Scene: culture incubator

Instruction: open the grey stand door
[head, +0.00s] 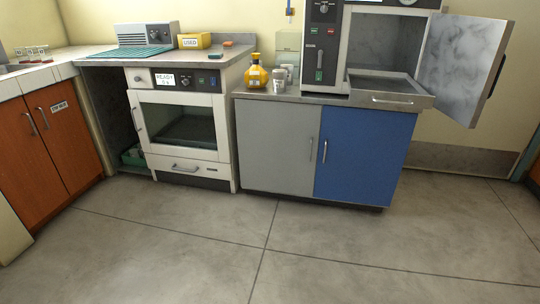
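The grey stand door (277,146) is the left front panel of the low stand in the head view. It looks shut and flush with the front. Its upright handle (311,149) is near its right edge, beside the blue door (366,157) with its own handle (325,151). The stand's top (285,96) carries the incubator (323,45). Neither of my grippers is in view.
The incubator's marbled door (460,65) hangs open to the right, above the stand. A white oven-like unit (182,128) stands left of the stand. A yellow flask (257,76) and small cups stand on top. The floor (270,250) in front is clear.

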